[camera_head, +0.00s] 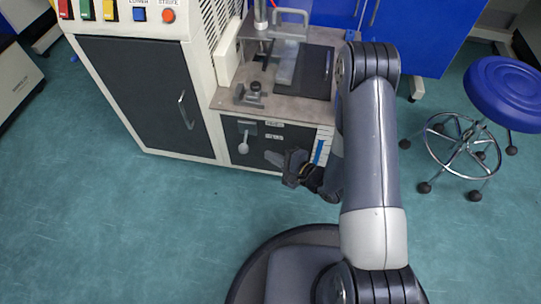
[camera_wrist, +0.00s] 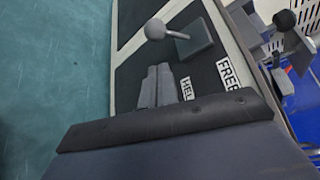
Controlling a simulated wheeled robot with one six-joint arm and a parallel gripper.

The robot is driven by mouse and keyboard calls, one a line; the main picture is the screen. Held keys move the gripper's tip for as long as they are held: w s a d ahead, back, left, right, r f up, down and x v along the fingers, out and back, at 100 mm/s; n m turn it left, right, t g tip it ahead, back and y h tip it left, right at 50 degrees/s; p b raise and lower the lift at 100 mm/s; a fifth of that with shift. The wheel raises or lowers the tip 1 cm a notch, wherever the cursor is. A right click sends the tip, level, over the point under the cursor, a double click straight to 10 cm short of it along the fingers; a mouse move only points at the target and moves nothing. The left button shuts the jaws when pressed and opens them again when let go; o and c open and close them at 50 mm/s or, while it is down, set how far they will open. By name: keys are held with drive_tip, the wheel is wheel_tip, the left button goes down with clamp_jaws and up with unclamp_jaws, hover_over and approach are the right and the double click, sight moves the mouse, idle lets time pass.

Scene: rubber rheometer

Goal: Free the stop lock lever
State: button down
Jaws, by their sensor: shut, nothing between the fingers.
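The stop lock lever (camera_head: 243,147) is on the dark front panel below the machine's worktop. It has a pale grey ball knob on a short arm, and in the head view it hangs down from its mount. In the wrist view the ball knob (camera_wrist: 155,28) sticks out from a dark square plate (camera_wrist: 196,40). A FREE label (camera_wrist: 229,74) and a second, partly hidden label (camera_wrist: 187,88) are beside it. My gripper (camera_head: 277,160) is shut and empty, to the right of the knob and a little lower. Its closed fingers (camera_wrist: 157,86) show in the wrist view, apart from the knob.
The worktop (camera_head: 225,98) above the panel carries a clamp with a black knob (camera_head: 255,87). A dark cabinet door (camera_head: 135,95) with a handle is at left. A blue stool (camera_head: 503,93) stands at right. The floor in front is clear.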

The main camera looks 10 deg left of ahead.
sight(245, 142)
drive_tip(key=b+x, duration=0.2)
drive_tip(key=x, duration=0.6)
drive_tip(key=shift+b, duration=0.35)
drive_tip(key=shift+r+p, duration=0.15)
drive_tip(key=shift+p, duration=0.15)
drive_tip(key=shift+s+r+m+g+p, duration=0.15)
drive_tip(key=shift+m+g+p, duration=0.15)
drive_tip(key=shift+m+p, duration=0.3)
